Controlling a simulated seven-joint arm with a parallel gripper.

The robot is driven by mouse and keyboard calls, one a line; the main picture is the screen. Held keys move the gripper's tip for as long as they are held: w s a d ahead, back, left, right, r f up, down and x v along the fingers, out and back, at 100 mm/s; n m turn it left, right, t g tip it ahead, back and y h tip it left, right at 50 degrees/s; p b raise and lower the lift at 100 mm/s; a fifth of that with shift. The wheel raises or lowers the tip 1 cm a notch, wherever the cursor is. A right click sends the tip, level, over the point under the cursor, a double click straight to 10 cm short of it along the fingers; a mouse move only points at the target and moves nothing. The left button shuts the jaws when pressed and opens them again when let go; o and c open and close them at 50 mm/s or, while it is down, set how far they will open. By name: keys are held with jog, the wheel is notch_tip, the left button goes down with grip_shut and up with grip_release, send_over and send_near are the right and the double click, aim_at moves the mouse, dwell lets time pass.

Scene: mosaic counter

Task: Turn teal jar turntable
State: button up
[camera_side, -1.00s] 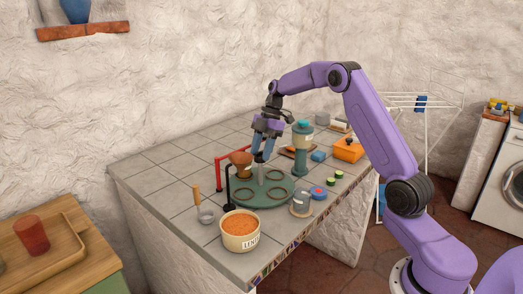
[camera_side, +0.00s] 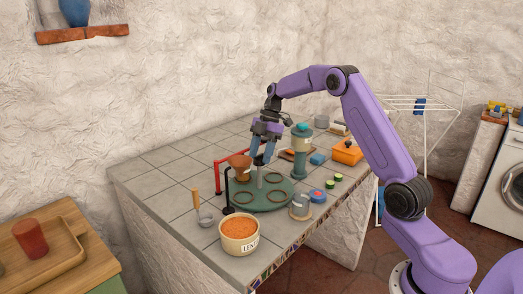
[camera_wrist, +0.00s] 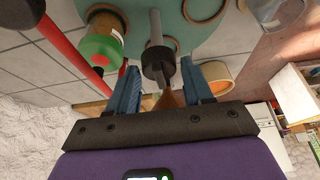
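The teal turntable (camera_side: 262,205) is a round disc on the tiled counter, with several brown rings on its top and a pale post (camera_side: 260,178) standing at its middle. It also shows at the top of the wrist view (camera_wrist: 205,38). My gripper (camera_side: 261,161) points down over the back of the turntable, close to the top of the post. In the wrist view my two blue fingers (camera_wrist: 161,82) are spread, with the grey post and a black part (camera_wrist: 158,64) between them. I cannot tell whether either finger touches it.
A brown funnel (camera_side: 240,161) on a black stand is close left of my gripper, with a red rail (camera_side: 217,172) behind. A teal-topped grinder (camera_side: 301,158) stands right. Bare tiles lie left.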

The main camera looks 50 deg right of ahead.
jog(key=v, duration=1.2)
jog(key=shift+a, duration=0.15)
jog(key=s+a+m+h, duration=0.1)
jog(key=s+a, duration=0.4)
jog(key=a, duration=0.2)
jog(key=s+a+m+g+h, duration=0.1)
jog(key=s+a, duration=0.3)
jog(key=a, duration=0.4)
jog(key=s+a+m+h, duration=0.1)
jog(key=s+a, duration=0.4)
jog(key=a, duration=0.2)
jog(key=s+a+f+m+h, duration=0.1)
jog(key=s+a+f, duration=0.1)
jog(key=s, duration=0.5)
jog(key=s+a+f, duration=0.2)
jog(key=s, duration=0.6)
jog(key=s+d+f, duration=0.1)
jog(key=s+f, duration=0.1)
jog(key=s, duration=0.3)
jog(key=s+d+f+m+t, duration=0.1)
jog(key=s+d+f, duration=0.1)
jog(key=s, duration=0.4)
jog(key=shift+d+f, duration=0.3)
jog(key=shift+f, duration=0.15)
